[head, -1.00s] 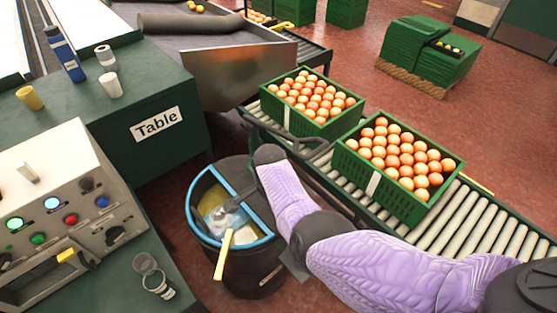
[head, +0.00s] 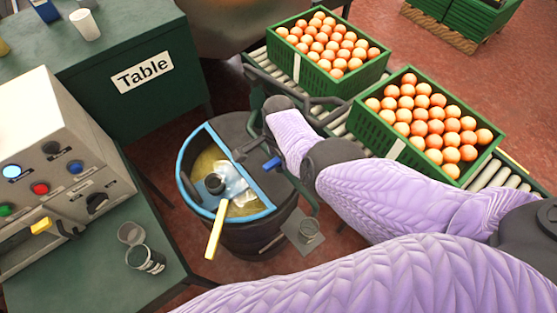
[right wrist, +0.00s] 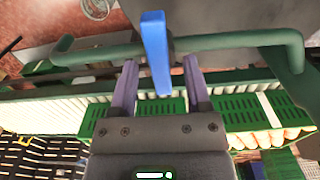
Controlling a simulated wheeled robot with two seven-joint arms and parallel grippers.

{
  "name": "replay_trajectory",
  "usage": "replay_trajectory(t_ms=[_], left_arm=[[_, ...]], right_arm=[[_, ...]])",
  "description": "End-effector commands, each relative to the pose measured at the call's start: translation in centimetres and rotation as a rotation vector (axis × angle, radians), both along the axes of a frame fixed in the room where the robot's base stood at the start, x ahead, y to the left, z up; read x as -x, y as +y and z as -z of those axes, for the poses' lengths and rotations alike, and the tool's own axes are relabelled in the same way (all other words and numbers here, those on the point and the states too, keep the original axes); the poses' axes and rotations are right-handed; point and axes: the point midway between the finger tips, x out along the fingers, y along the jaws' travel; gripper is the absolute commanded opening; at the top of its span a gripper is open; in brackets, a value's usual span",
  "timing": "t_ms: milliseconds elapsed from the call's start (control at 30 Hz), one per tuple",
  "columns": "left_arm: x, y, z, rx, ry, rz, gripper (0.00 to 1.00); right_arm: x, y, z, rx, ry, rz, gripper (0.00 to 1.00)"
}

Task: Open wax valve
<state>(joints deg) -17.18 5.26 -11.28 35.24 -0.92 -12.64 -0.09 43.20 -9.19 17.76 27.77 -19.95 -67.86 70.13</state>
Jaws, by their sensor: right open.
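The valve's blue handle (head: 271,163) shows at the right side of the wax barrel (head: 250,236), just left of my right forearm. In the right wrist view the blue handle (right wrist: 156,55) stands upright between the fingers of my right gripper (right wrist: 160,68). The gripper is open, with a gap on each side of the handle. A dark green pipe (right wrist: 235,40) runs across beyond the fingertips. In the head view the right hand is largely hidden around the wrist. My left gripper is not in view.
A yellow-handled tool (head: 215,228) leans out of the barrel. Two green crates, one here (head: 400,165), hold oranges on the roller conveyor. A control box (head: 50,150) stands at left.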

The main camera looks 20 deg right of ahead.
Motion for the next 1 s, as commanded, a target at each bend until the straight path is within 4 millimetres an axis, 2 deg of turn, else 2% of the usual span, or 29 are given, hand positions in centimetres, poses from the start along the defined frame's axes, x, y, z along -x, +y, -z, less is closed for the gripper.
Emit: replay_trajectory(t_ms=[267,567,1000], left_arm=[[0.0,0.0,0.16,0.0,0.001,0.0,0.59],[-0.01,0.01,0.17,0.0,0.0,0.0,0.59],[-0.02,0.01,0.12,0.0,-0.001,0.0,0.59]], right_arm=[[-0.01,0.0,0.21,0.0,0.0,0.0,0.62],[-0.01,0.01,0.22,0.0,0.0,0.0,0.0],[0.02,-0.01,0.21,0.0,0.0,-0.039,0.0]])
